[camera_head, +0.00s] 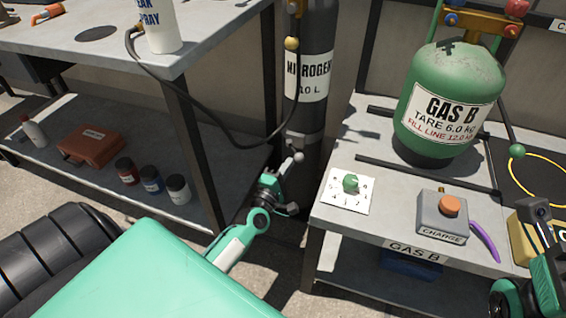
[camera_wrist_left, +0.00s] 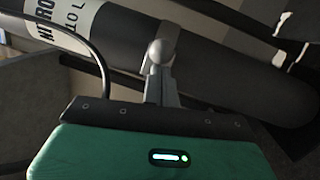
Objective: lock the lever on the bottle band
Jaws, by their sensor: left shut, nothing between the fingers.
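The dark nitrogen bottle (camera_head: 318,110) stands upright between the two benches. A grey band (camera_head: 305,143) goes around it below the label. The band's lever shows by its pale ball knob (camera_head: 298,157), low on the bottle's front; the knob also shows in the left wrist view (camera_wrist_left: 160,53). My left gripper (camera_head: 284,168) is shut and empty, its fingertips (camera_wrist_left: 161,75) right at the knob. I cannot tell whether they touch it. The fingers hide part of the lever. My right arm (camera_head: 540,280) shows at the lower right edge; its finger state is unclear.
A black hose (camera_head: 190,108) loops from the left bench to the bottle. The left bench's leg (camera_head: 195,150) stands close to my left arm.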

